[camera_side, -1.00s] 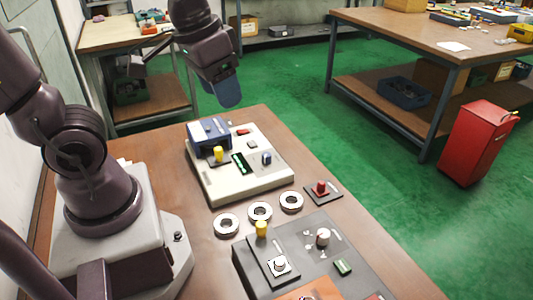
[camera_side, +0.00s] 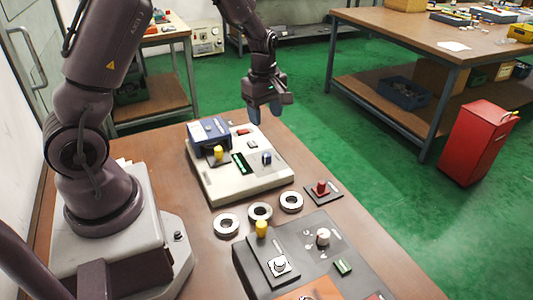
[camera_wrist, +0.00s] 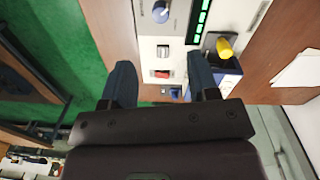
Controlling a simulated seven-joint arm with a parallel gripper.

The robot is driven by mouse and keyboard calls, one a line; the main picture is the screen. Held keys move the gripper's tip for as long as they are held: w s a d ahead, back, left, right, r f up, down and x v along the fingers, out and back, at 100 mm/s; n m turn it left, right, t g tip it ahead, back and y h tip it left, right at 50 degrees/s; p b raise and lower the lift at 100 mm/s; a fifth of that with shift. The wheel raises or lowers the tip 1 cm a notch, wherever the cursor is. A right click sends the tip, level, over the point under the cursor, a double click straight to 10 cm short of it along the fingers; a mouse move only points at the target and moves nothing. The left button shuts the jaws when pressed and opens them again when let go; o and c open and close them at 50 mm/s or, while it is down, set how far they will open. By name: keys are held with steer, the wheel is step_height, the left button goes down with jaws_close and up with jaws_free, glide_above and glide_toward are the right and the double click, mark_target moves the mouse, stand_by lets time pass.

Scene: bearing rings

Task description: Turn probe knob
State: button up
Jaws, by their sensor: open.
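My gripper (camera_side: 265,112) is open and empty, in the air near the far right edge of the cream tester (camera_side: 225,192). Its two dark fingers are spread apart in the wrist view (camera_wrist: 162,85). The tester carries a blue knob (camera_side: 267,158), which also shows at the top of the wrist view (camera_wrist: 161,12), apart from the fingers. A white knob with a red mark (camera_side: 323,237) and a silver knob (camera_side: 279,265) sit on the dark panel (camera_side: 245,262) in front. I cannot tell which one is the probe knob.
The tester has a blue block (camera_side: 208,133), yellow knob (camera_side: 218,153), green display (camera_side: 240,164) and red switch (camera_side: 243,132). Three metal rings (camera_side: 260,212) lie between it and the dark panel. A red button (camera_side: 321,188) sits on a small plate at right.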

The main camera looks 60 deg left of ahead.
mark_target(266, 154)
step_height(266, 154, down, 13)
steer(key=shift+w+r, duration=0.1)
steer(key=shift+w, duration=0.05)
stand_by(0.4)
steer(key=c, duration=0.9)
steer(key=shift+c, duration=0.2)
